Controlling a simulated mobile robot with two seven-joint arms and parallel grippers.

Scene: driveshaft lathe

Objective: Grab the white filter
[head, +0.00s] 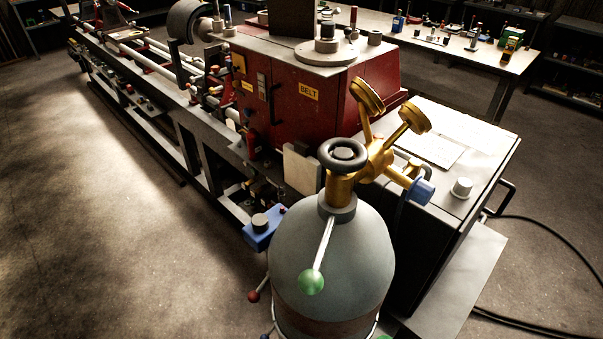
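I cannot tell for certain which thing is the white filter. A flat, cream-white square panel (301,168) stands upright at the end of the red lathe housing, partly hidden by the grey tank. A small white cylinder on a round base (462,187) stands on the grey cabinet at the right. Nothing holds either of them. Neither of my grippers is in view.
A grey tank (335,255) with brass gauges (385,140) and a green-knobbed lever (311,281) stands in front. Behind it are the red lathe housing (325,105) and grey cabinet (480,135). Cables lie at right. The floor (110,235) at left is clear.

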